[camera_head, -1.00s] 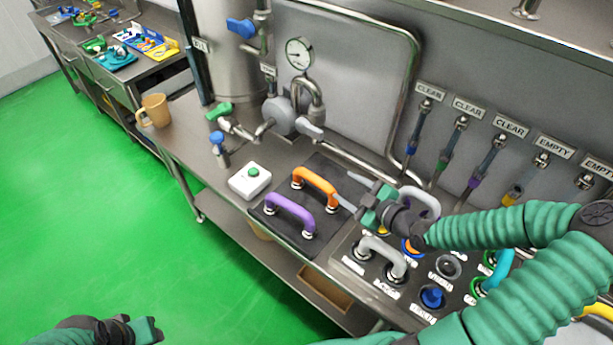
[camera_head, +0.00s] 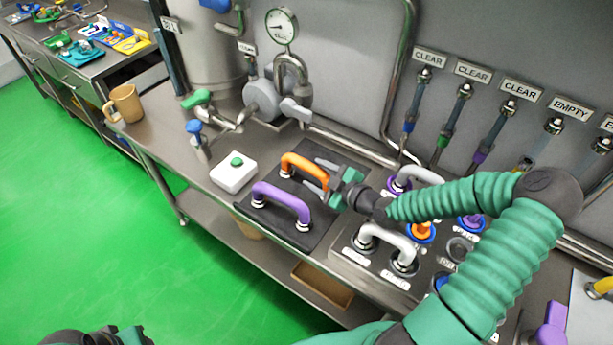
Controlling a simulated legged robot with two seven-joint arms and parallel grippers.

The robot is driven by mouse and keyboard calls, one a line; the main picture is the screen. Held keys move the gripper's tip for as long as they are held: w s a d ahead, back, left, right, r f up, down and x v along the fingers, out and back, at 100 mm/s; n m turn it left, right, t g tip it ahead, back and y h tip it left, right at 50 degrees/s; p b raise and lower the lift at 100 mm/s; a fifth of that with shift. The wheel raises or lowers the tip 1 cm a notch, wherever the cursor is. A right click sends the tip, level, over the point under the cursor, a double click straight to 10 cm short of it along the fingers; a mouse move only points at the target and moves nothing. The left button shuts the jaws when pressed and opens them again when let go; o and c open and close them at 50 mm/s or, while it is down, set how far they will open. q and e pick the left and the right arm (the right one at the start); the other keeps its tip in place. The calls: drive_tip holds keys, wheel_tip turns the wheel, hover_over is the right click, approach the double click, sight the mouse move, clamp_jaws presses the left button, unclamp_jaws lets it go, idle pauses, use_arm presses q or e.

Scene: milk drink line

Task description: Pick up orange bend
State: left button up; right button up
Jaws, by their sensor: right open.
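The orange bend (camera_head: 305,163) is an arched pipe piece standing on a dark mat (camera_head: 268,216) on the steel bench. My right gripper (camera_head: 322,173) is open, with its two fingers pointing left on either side of the orange bend's right end. I cannot tell whether the fingers touch it. A purple bend (camera_head: 282,199) stands in front of it on the same mat. My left gripper (camera_head: 128,337) is low at the bottom left edge, away from the bench, and mostly cut off.
A white box with a green button (camera_head: 234,173) stands left of the mat. White bends (camera_head: 388,238) stand on the labelled port panel to the right. Valves, a pressure gauge (camera_head: 282,27) and pipes line the back. A tan mug (camera_head: 126,104) is far left.

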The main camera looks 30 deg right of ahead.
sight(307, 166)
drive_tip(key=x, duration=0.4)
drive_tip(key=d+x, duration=0.1)
drive_tip(key=x, duration=0.1)
drive_tip(key=shift+w+f, duration=0.15)
drive_tip(key=shift+w, duration=0.05)
drive_tip(key=shift+c, duration=0.4)
drive_tip(key=shift+s, duration=0.1)
drive_tip(key=shift+c, duration=1.3)
clamp_jaws()
